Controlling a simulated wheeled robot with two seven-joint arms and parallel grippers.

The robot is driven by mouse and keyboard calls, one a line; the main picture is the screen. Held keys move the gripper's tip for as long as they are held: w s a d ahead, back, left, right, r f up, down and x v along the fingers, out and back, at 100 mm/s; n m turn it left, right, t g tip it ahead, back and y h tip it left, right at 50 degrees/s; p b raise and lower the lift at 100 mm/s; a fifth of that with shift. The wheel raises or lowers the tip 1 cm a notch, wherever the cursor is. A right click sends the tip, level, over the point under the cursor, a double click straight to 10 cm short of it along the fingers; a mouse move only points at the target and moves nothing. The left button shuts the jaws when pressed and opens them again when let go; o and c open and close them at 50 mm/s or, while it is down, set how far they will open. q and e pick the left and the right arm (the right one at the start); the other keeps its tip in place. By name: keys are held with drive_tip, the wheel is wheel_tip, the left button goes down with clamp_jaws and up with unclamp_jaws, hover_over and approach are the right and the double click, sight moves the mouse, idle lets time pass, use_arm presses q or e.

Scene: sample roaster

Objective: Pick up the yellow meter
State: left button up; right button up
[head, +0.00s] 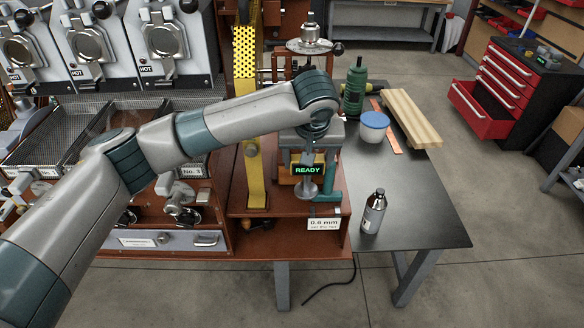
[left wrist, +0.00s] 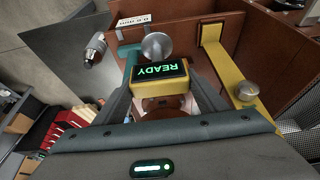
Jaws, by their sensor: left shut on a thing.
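The yellow meter (head: 307,170) has a dark screen with green READY letters. In the head view it is at the front of the brown machine, under my left wrist. My left gripper (head: 306,161) reaches down over it and hides much of its body. In the left wrist view the yellow meter (left wrist: 158,88) sits between the two fingers of my left gripper (left wrist: 160,82), which are shut on it. A round silver disc (left wrist: 157,46) is just beyond it. I cannot tell whether the meter touches what is below. My right gripper is not in view.
A yellow upright bar (head: 254,170) stands close left of the gripper, and a teal piece (head: 329,182) close right. A bottle (head: 373,212), blue-lidded tub (head: 374,127), green grinder-like tool (head: 355,88) and wood planks (head: 410,118) stand on the black table (head: 425,205). Its front right is clear.

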sight(325, 165)
use_arm(q)
drive_tip(key=s+d+r, duration=0.1)
drive_tip(key=d, duration=0.1)
drive_tip(key=s+d+r+b, duration=0.1)
drive_tip(key=s+d+r, duration=0.1)
drive_tip(key=shift+s+d+r, duration=0.25)
drive_tip(key=shift+d+r, duration=0.05)
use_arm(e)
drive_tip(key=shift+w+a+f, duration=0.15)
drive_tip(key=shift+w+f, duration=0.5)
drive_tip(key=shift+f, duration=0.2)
